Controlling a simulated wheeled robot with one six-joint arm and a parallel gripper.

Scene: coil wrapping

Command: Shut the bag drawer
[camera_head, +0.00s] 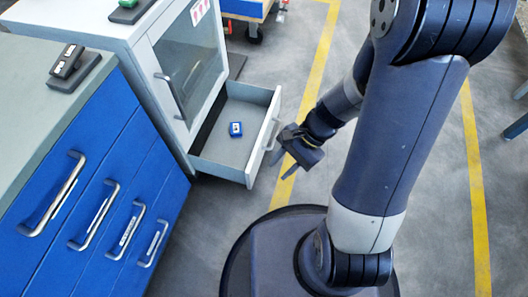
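The drawer (222,167) stands pulled out at the bottom of the white cabinet (136,42). It is a grey open box, and a small blue item (236,129) with a white label lies inside on its floor. A light handle (271,134) is on the drawer's front panel. My gripper (281,166) is just to the right of the drawer front, close to the handle. Its dark fingers point down and left and look spread apart, with nothing between them. I cannot tell whether a finger touches the front panel.
A blue drawer cabinet (100,190) with several bar handles stands at the left, a black device (72,66) on its top. The white cabinet's glass door (186,52) is above the drawer. A blue cart (246,10) is at the back. Grey floor with yellow lines (322,50) is free behind my arm.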

